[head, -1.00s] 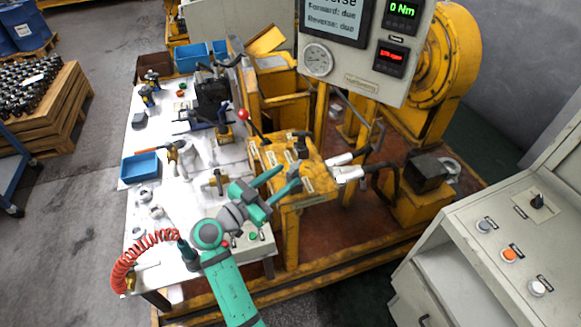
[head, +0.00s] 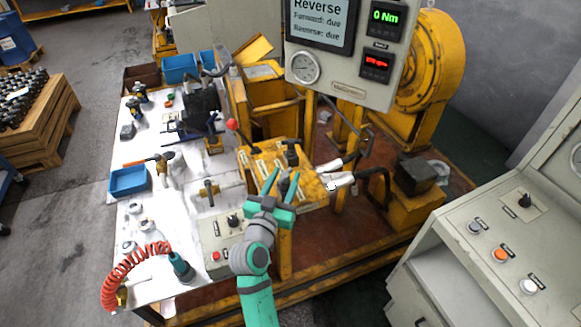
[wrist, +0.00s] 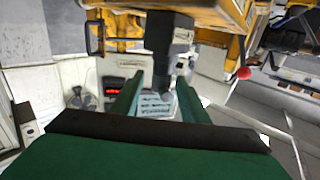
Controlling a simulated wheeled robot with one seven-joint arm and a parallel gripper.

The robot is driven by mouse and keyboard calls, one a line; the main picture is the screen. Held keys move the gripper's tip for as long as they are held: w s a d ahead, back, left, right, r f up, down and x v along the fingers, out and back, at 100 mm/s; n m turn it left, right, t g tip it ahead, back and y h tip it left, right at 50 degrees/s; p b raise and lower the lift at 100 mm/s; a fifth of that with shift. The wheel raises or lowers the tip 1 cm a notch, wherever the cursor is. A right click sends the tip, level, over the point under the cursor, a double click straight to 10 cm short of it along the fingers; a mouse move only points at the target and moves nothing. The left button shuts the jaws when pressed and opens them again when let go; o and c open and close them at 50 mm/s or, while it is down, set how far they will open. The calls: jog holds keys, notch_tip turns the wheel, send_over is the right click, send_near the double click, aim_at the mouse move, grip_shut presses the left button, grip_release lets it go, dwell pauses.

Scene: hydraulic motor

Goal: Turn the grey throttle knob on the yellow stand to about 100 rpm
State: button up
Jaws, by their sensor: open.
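The yellow stand (head: 262,160) is in the middle of the head view. A dark grey knob (head: 291,150) stands upright on its top; I take it for the throttle knob. My gripper (head: 282,176) is open in front of the knob, fingers pointing towards it. In the wrist view a dark grey knob-like part (wrist: 168,35) shows past the gap between the open green fingers (wrist: 155,88). Whether the fingers touch it I cannot tell. The gauge panel (head: 345,80) shows a green "0 Nm" and a red reading (head: 376,64) too small to read.
A red-ball lever (head: 231,124) rises at the stand's left. Metal-ended handles (head: 338,183) stick out at its right. A grey control box (head: 222,240) with a black knob sits left of my arm. The white table (head: 145,210) holds tools and a blue tray (head: 130,181).

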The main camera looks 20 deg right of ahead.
aim_at(287, 170)
jog(key=x, duration=0.3)
jog(key=shift+w, duration=0.3)
jog(key=shift+w+d, duration=0.4)
jog(key=shift+d, duration=0.05)
grip_shut()
